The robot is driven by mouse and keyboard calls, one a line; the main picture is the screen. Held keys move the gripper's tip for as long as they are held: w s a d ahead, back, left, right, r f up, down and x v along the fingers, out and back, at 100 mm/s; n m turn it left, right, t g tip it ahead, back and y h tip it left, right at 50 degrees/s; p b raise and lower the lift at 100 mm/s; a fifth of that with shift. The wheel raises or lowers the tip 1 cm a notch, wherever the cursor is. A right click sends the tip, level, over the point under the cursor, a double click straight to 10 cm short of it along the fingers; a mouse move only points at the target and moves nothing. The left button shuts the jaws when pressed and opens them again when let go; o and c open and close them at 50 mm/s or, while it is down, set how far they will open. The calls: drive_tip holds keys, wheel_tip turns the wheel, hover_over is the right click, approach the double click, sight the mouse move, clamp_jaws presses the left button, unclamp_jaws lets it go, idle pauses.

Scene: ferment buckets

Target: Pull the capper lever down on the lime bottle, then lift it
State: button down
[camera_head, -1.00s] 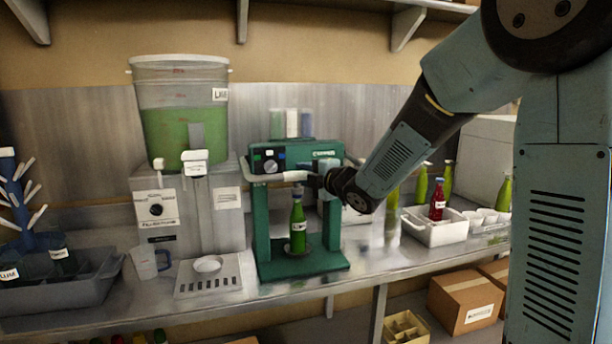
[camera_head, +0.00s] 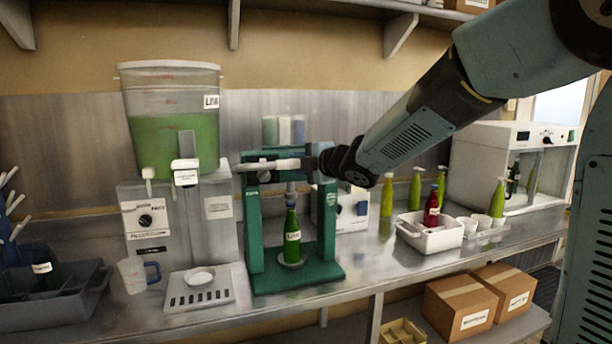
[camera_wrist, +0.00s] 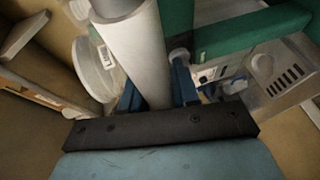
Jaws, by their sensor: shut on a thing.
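The capper (camera_head: 256,235) is a green frame on the bench with a green base. The lime bottle (camera_head: 292,240), green with a white label, stands upright on its base between the posts, under a plunger (camera_head: 290,187). The white capper lever (camera_head: 272,165) lies about level across the top of the frame, above the bottle. My gripper (camera_head: 318,163) is shut on the lever at its right part. In the wrist view the thick white lever (camera_wrist: 135,45) runs between my blue fingers (camera_wrist: 157,88). I cannot tell whether the bottle bears a cap.
A tank of green liquid (camera_head: 170,140) stands on a grey unit at left, with a drip tray (camera_head: 200,297) and jug (camera_head: 132,275) before it. A white bin (camera_head: 432,236) holds a red bottle (camera_head: 432,205) at right. Green bottles (camera_head: 415,190) stand behind.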

drive_tip(key=w+a+r, duration=0.1)
drive_tip(key=w+r, duration=0.2)
drive_tip(key=r, duration=0.3)
drive_tip(key=shift+w+r, duration=0.15)
drive_tip(key=shift+w, duration=0.05)
drive_tip(key=shift+w+a+r+g, duration=0.25)
drive_tip(key=shift+a+g, duration=0.05)
idle(1.1)
idle(0.5)
drive_tip(key=c, duration=0.9)
unclamp_jaws()
drive_tip(key=shift+d, duration=0.1)
drive_tip(key=v, duration=1.3)
drive_tip(key=shift+s, duration=0.3)
drive_tip(key=shift+d+r, duration=0.1)
drive_tip(key=shift+c, duration=0.2)
